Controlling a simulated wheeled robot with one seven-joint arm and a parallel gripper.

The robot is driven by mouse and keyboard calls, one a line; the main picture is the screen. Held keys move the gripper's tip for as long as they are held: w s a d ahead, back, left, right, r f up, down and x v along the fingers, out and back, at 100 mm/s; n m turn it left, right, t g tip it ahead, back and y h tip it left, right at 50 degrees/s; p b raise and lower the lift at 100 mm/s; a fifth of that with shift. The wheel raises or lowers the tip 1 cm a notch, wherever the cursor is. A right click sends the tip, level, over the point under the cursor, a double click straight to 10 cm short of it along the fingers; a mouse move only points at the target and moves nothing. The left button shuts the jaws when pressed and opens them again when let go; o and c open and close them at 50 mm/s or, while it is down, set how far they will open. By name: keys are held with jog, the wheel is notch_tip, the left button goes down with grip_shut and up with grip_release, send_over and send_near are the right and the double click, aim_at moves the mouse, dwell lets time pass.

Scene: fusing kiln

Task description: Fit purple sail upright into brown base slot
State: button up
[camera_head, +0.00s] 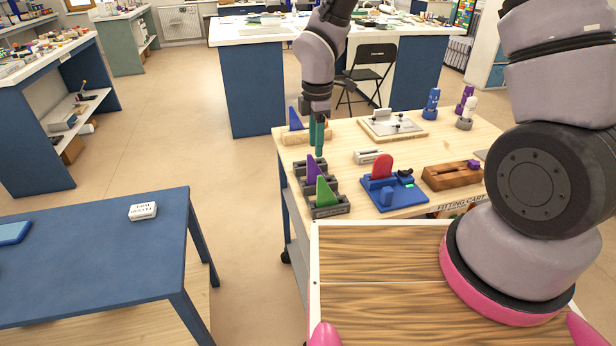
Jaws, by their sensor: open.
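The purple sail (311,169) stands upright in a dark grey rack at the left edge of the cart top, just behind a green sail (326,191). My gripper (316,150) hangs with its green fingers pointing down, above and slightly behind the purple sail. It is open and empty, and does not appear to be touching the sail. A brown block (450,178), which looks like the brown base, lies at the right of the cart top with a small purple piece (473,164) at its right end. Its slot is too small to make out.
A blue base (394,195) with a red rounded piece (383,166) stands between the rack and brown block. A blue sail (295,118) and tan wooden block (296,138) are behind my gripper. A pale slotted block (368,157) and a plate fixture (393,127) are farther back.

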aim_at(315, 172)
notch_tip(315, 172, down, 10)
jog(key=shift+s+r, duration=0.1)
jog(key=shift+r, duration=0.05)
dwell(0.3)
grip_shut()
